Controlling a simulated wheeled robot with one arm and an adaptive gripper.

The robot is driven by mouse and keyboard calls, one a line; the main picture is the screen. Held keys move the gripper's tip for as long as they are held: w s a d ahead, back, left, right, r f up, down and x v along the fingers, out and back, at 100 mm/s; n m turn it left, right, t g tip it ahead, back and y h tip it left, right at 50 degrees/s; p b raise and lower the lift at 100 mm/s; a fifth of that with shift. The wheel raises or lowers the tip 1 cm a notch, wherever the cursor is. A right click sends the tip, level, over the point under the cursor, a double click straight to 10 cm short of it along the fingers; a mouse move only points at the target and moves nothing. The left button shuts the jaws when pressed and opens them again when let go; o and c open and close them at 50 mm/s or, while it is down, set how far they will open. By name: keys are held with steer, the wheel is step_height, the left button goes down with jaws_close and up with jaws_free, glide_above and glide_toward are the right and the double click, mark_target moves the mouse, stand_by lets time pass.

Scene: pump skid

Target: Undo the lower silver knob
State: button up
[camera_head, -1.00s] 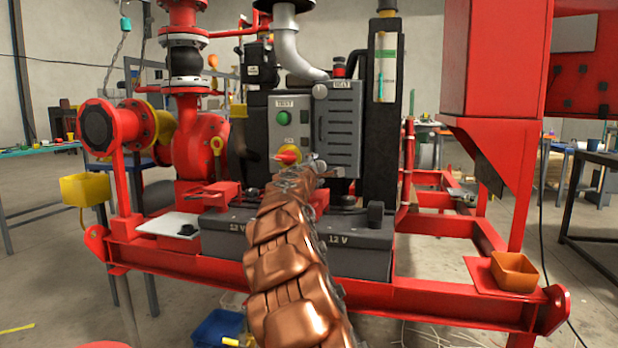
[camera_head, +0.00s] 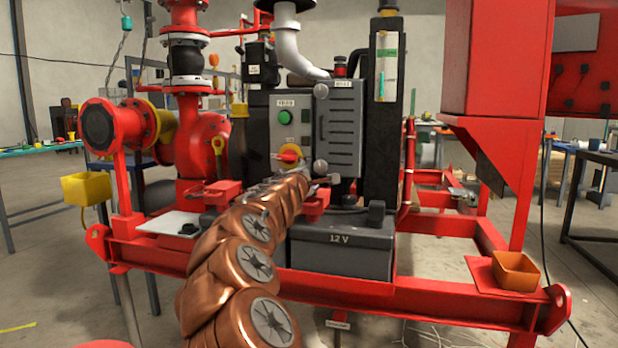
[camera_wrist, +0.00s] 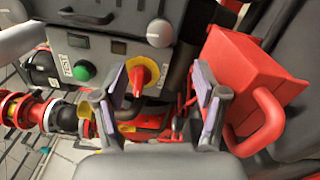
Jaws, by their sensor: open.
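The lower silver knob (camera_head: 320,167) is a round grey knob at the lower left edge of the ribbed grey cover (camera_head: 340,128), beside the red and yellow switch. It shows in the wrist view (camera_wrist: 159,32), beyond the fingertips and a little above the gap between them. My gripper (camera_wrist: 160,80) is open and empty, its two fingers well apart. In the head view my gripper (camera_head: 323,183) is just below the knob, apart from it as far as I can tell. The upper silver knob (camera_head: 320,90) sits at the cover's top left corner.
The red and yellow switch (camera_wrist: 137,75) shows between my fingers, close to the left one, with the green button (camera_wrist: 82,71) further left. A red block with a handle (camera_wrist: 255,85) is close to the right finger. A 12 V battery (camera_head: 340,245) stands below.

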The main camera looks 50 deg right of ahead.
steer(key=shift+s+a+f, duration=0.1)
steer(key=shift+s+a, duration=0.15)
steer(key=shift+a, duration=0.1)
stand_by(0.5)
steer(key=s+a+r+m+g+y+p, duration=0.2)
steer(key=s+a+r+m+g+p, duration=0.2)
steer(key=s+a+r+m+p, duration=0.7)
steer(key=s+a+f+y+p, duration=0.1)
steer(key=s+a+y+p, duration=0.15)
steer(key=a+p, duration=0.55)
steer(key=s+a+f+n+g+y+p, duration=0.15)
steer(key=a+y+p, duration=0.35)
steer(key=a, duration=0.5)
steer(key=s+a+f+y+p, duration=0.1)
steer(key=s+a+y+p, duration=0.2)
steer(key=a+p, duration=0.6)
steer(key=s+a+n+g+y+p, duration=0.1)
steer(key=s+a+y+p, duration=0.1)
steer(key=s+a, duration=0.4)
steer(key=s+a+n+g+y+p, duration=0.1)
steer(key=s+a+p, duration=0.4)
steer(key=a, duration=0.7)
steer(key=shift+s+r+g+y, duration=0.35)
steer(key=shift+s+y, duration=0.15)
steer(key=shift+y, duration=0.15)
